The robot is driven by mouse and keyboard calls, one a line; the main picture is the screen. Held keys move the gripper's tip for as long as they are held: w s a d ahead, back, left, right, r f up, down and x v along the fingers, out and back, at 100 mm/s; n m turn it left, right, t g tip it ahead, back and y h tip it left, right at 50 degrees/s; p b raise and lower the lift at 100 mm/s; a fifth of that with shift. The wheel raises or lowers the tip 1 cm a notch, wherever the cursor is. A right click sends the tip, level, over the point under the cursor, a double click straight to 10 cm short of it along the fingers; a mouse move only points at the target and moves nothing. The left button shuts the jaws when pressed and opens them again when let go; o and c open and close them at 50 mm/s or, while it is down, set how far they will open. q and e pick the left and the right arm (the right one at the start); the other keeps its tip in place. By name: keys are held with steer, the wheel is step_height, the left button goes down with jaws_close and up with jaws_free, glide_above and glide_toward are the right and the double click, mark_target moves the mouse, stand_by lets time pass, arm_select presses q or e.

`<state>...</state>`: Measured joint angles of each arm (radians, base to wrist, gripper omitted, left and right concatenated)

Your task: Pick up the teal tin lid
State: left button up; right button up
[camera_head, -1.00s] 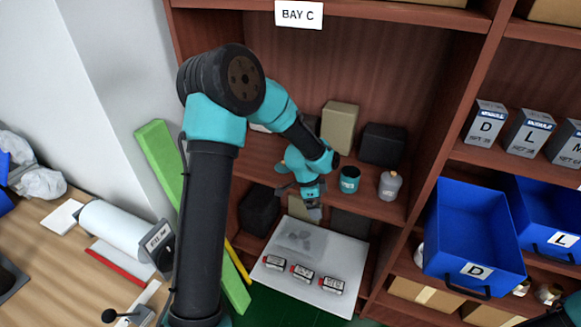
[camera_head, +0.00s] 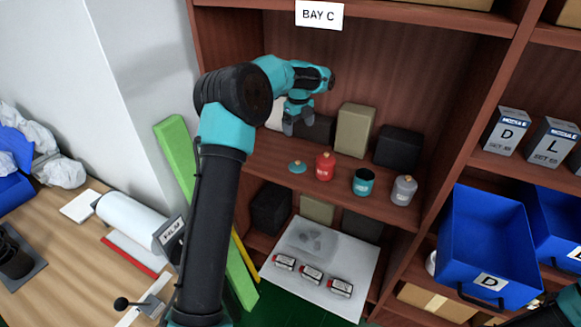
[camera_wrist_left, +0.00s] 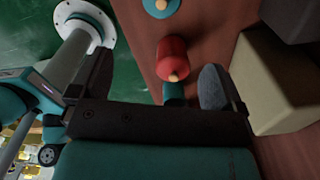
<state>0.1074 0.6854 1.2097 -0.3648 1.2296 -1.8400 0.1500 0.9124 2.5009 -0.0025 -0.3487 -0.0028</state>
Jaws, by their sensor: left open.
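The teal tin lid (camera_head: 297,167), a small disc with an orange knob, lies on the middle shelf, left of a red container (camera_head: 325,167). A teal tin (camera_head: 363,182) stands farther right, its dark top showing. My left gripper (camera_head: 298,130) is open and empty, pointing down above the shelf, behind and above the lid and apart from it. In the left wrist view the lid (camera_wrist_left: 161,7) is cut by the top edge, outside the gap between the fingers (camera_wrist_left: 155,85). The red container (camera_wrist_left: 173,58) shows below it there.
A grey container (camera_head: 404,190) stands right of the teal tin. Tan (camera_head: 355,130) and black (camera_head: 398,147) boxes stand at the back of the shelf. A white board (camera_head: 350,260) with several small red-and-white items lies below. Blue bins (camera_head: 490,240) are at right.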

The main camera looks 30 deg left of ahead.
arm_select(q)
steer(key=shift+w+a+r, duration=0.1)
steer(key=shift+a+r, duration=0.05)
steer(key=shift+a, duration=0.15)
glide_above(298, 162)
steer(key=f, duration=1.2)
steer(key=shift+a, duration=0.3)
steer(key=shift+f, duration=0.1)
steer(key=shift+w+d+f, duration=0.1)
steer(key=shift+d+f, duration=0.05)
steer(key=shift+f, duration=2.45)
steer(key=shift+c, duration=0.2)
